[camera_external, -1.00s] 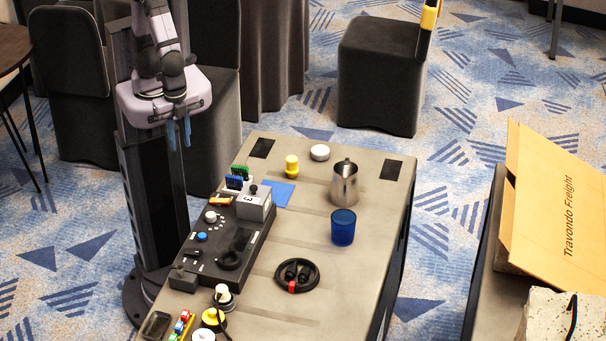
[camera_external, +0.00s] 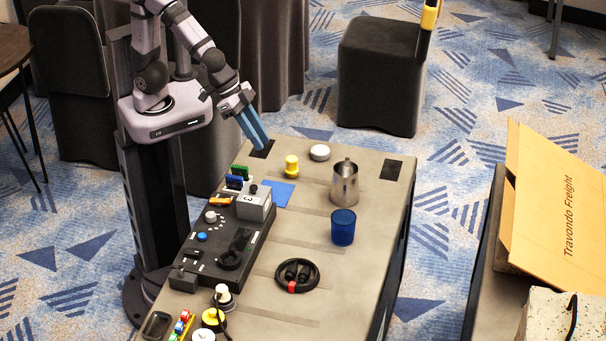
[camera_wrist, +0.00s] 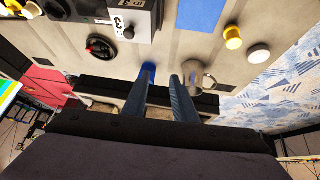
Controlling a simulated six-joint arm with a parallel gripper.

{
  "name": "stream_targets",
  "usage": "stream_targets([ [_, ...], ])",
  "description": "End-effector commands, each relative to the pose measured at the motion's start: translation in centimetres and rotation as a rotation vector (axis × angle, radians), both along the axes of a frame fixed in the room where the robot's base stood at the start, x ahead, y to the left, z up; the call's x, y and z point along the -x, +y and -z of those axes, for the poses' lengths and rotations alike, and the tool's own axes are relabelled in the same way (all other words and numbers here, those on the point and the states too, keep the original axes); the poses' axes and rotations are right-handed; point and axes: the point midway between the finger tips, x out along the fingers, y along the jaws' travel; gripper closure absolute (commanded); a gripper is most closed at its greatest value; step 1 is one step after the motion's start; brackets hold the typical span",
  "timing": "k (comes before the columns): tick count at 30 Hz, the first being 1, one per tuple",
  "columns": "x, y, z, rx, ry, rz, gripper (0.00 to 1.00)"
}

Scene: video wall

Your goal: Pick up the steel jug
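The steel jug (camera_external: 344,182) stands upright on the table, right of its middle towards the back, with its handle only partly visible. In the wrist view the jug (camera_wrist: 200,78) shows just right of my right fingertip, farther off. My gripper (camera_external: 253,128) has two blue fingers and is above the table's back left corner, well left of the jug. In the wrist view the fingers (camera_wrist: 160,85) are apart with nothing held between them. A blue cup (camera_external: 343,228) stands in front of the jug and shows behind the left finger in the wrist view.
A yellow cylinder (camera_external: 291,165) and a white round piece (camera_external: 320,152) stand between my gripper and the jug. A grey box (camera_external: 254,205) and a black control panel (camera_external: 225,245) line the left side. Table around the jug is clear.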

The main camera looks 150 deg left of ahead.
Motion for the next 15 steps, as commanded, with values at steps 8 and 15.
stream_targets([
  [8, -0.6, 15.0, -0.4, -0.064, -0.437, -0.352, 0.75],
  [15, 1.5, 21.7, -1.9, -0.079, -0.685, -0.474, 0.75],
])
